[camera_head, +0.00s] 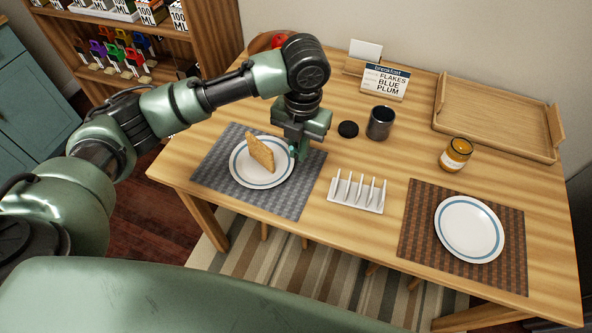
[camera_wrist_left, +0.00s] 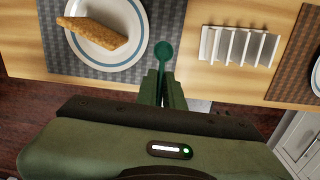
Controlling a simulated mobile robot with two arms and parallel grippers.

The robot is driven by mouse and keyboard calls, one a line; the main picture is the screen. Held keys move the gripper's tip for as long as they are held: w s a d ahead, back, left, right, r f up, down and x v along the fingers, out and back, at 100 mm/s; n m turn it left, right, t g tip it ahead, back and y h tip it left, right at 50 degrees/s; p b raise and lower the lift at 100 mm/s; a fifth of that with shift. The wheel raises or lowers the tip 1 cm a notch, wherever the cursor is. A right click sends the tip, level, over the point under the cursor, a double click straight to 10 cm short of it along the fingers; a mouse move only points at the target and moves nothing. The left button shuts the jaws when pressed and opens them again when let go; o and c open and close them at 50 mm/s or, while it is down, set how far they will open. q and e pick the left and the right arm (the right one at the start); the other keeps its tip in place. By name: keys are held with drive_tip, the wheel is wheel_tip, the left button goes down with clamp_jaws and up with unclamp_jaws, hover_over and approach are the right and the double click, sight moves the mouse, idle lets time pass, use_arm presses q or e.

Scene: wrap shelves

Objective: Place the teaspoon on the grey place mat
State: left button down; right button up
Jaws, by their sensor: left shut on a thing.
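My left gripper (camera_head: 296,150) is shut on the green teaspoon (camera_wrist_left: 163,51), whose bowl points away from the fingers in the left wrist view. The spoon is over the grey place mat (camera_head: 223,147), just right of the plate. I cannot tell whether it touches the mat. The mat also shows in the left wrist view (camera_wrist_left: 170,20). A white plate with a blue ring (camera_head: 240,175) lies on the mat and bears a slice of toast (camera_head: 261,153). My right gripper is not in view.
A white toast rack (camera_head: 357,194) stands right of the grey mat. Beyond are a dark cup (camera_head: 380,123), a black disc (camera_head: 348,129), an orange jar (camera_head: 456,155), a menu sign (camera_head: 384,82) and a wooden tray (camera_head: 490,121). A brown mat (camera_head: 416,230) bears another plate (camera_head: 469,229).

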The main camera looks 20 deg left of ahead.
use_arm(q)
wheel_tip(320, 180, down, 10)
drive_tip(key=shift+f+p, duration=0.25)
drive_tip(key=shift+p, duration=0.05)
drive_tip(key=shift+f, duration=0.15)
drive_tip(key=c, duration=1.5)
unclamp_jaws()
drive_tip(key=shift+c, duration=0.2)
wheel_tip(320, 180, up, 12)
drive_tip(key=b, duration=0.1)
drive_tip(key=shift+d+r, duration=0.2)
drive_tip(key=shift+d, duration=0.1)
